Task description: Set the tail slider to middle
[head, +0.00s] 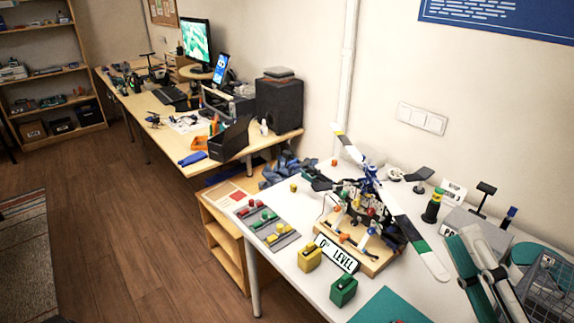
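A model helicopter (368,209) with dark, blue and white parts stands on a wooden base (370,262) on the white table. A white sign reading "0° LEVEL" (337,254) stands at the base's front. My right gripper (476,247) seems to be the white and dark green shape at the lower right, apart from the helicopter. Its fingers are not clear. My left gripper is not in view.
A yellow block (310,257) and a green block (343,290) stand near the table's front edge. A teal mat (388,308) lies at the bottom. A dark wire basket (549,287) is at the far right. A wooden desk (170,146) with a monitor stands behind left.

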